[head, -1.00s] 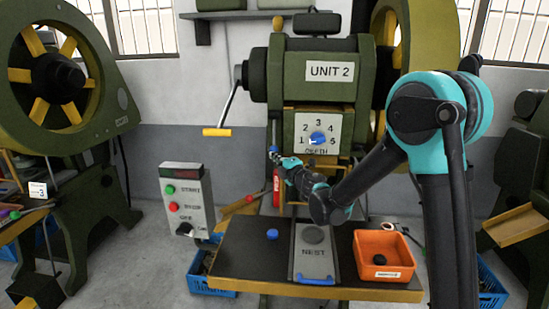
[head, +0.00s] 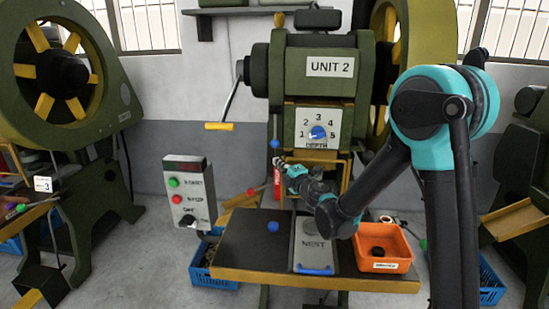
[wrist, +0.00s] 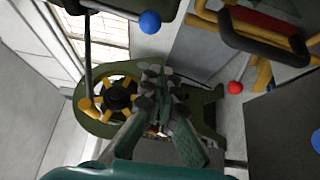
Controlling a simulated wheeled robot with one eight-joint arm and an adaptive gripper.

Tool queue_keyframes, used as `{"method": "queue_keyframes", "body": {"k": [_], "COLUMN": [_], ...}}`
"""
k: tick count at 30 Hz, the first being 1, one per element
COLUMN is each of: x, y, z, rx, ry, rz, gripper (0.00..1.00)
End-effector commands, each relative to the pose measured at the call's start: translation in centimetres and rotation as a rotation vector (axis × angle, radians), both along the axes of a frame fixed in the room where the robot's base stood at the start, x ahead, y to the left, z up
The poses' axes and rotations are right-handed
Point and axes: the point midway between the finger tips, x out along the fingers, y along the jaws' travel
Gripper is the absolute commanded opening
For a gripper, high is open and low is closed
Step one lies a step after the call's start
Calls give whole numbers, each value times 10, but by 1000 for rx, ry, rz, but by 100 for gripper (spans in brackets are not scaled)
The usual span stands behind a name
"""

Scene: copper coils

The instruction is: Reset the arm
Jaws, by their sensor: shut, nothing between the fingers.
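My gripper (head: 280,165) is in front of the green press marked UNIT 2 (head: 330,67), below its depth dial (head: 317,132). Its fingers are small and partly blurred against the press in the head view. In the wrist view my gripper (wrist: 154,76) has its dark fingertips together with nothing held between them. My arm reaches in from the right, bent at a black and teal joint. A blue ball knob (head: 275,144) is close to the gripper; a blue ball also shows in the wrist view (wrist: 150,22).
The press table (head: 250,252) carries a grey nest plate (head: 309,253), a blue button-like piece (head: 273,226) and an orange bin (head: 396,242) with a dark ring-shaped piece. A control box (head: 190,192) stands left. A red ball (wrist: 235,87) shows in the wrist view.

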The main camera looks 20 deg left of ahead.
Motion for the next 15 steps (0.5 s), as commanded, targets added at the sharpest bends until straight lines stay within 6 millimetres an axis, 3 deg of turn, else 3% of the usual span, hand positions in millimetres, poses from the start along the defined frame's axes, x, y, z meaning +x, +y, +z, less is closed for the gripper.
{"method": "queue_keyframes", "body": {"k": [6, 15], "x": [-26, -37], "y": [-28, -42], "z": [-6, -9], "rx": [0, 1], "ry": [0, 1], "rz": [1, -1], "gripper": [0, 0]}}
